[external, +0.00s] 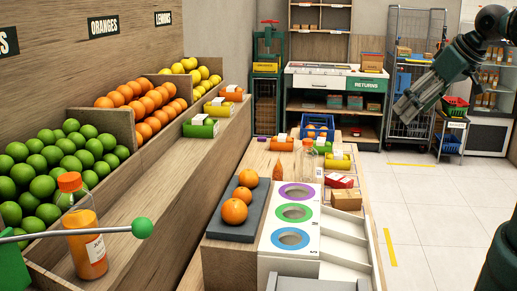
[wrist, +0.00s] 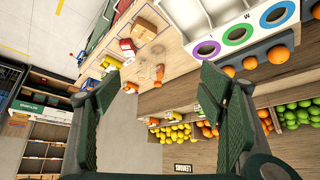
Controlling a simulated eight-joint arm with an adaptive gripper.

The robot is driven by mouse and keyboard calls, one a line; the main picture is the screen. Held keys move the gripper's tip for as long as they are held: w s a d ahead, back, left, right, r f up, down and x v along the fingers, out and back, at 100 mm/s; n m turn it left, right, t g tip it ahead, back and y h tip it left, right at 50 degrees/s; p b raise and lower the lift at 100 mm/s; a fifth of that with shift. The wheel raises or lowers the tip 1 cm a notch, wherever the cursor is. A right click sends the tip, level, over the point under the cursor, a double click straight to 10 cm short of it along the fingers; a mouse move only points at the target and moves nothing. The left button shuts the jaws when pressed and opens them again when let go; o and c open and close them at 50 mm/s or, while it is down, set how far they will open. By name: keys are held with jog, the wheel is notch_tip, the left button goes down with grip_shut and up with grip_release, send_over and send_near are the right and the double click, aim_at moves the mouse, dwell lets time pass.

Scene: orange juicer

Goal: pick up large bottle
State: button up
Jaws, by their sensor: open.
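A bottle of orange juice (external: 87,245) with an orange cap and white label stands upright at the near left in the external view. A clear, empty-looking bottle (external: 306,162) with an orange cap stands on the work table. I cannot tell which one is the large bottle. My gripper (external: 404,104) is raised at the upper right, over the floor, well apart from both bottles. In the wrist view my gripper (wrist: 160,80) is open, with nothing between its fingers. Small orange items on the table show beyond the fingertips there, too small to tell apart.
The work table holds a juicer panel with coloured rings (external: 294,213), a dark tray (external: 220,222) with oranges, a cardboard box (external: 346,200) and a blue crate (external: 317,127). Fruit bins line the left wall. A green-knobbed lever (external: 142,228) crosses before the juice bottle.

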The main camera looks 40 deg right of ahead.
jog(key=m+g+h+b, duration=0.2)
jog(key=m+g, duration=0.1)
jog(key=m, duration=0.2)
send_over(308, 140)
jog(key=s, duration=0.8)
notch_tip(308, 140, down, 12)
jog(key=r, duration=0.1)
jog(key=shift+m, duration=0.6)
jog(key=w+f, duration=0.2)
jog(key=f, duration=0.1)
jog(key=w+f, duration=0.2)
jog(key=f, duration=0.1)
jog(key=w+f, duration=0.3)
jog(key=f, duration=0.1)
jog(key=shift+a, duration=0.2)
jog(key=shift+w+f, duration=0.35)
jog(key=shift+f, duration=0.1)
jog(key=shift+f, duration=0.1)
